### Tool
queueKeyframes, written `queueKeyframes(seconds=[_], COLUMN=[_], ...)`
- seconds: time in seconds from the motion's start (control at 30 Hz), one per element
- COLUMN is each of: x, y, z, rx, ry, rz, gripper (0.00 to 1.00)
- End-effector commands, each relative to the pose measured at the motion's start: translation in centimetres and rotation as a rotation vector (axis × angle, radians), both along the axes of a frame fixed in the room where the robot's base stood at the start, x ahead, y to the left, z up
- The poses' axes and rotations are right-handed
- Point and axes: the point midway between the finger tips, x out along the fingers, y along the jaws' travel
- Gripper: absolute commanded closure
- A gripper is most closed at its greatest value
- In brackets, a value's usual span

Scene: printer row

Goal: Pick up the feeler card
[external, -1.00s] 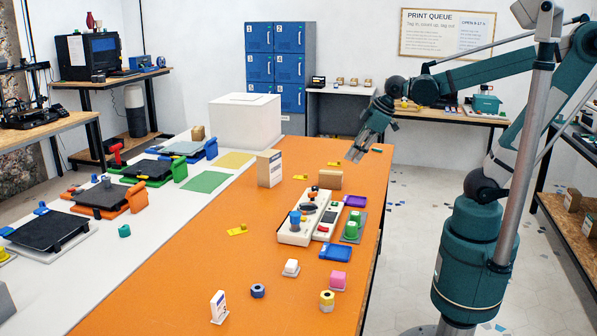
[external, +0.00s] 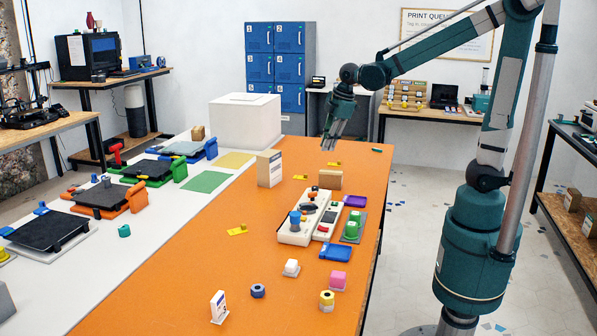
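Small flat yellow pieces lie on the orange table: one near the middle left (external: 237,230), one farther back (external: 300,177) and one near the far end (external: 334,163). Each has a dark mark. I cannot tell from this view which, if any, is the feeler card. My gripper (external: 331,146) points down over the far end of the table, just above the farthest yellow piece in the picture. Nothing shows in its fingers. They are too small to tell whether they are open or shut.
The orange table (external: 165,290) holds a cardboard box (external: 269,169), a tan block (external: 329,180), a white control panel (external: 295,237), a blue tray (external: 336,252) and several small parts. A large white box (external: 245,122) stands at the back left.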

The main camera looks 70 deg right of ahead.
Motion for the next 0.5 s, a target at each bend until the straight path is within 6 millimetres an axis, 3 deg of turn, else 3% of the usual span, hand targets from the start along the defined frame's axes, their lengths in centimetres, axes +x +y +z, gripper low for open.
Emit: queueKeyframes(seconds=[0.5], x=[5.9], y=[-5.4], z=[-2.5], rx=[-0.052], ry=[0.113], rz=[0.237], gripper=[0.85])
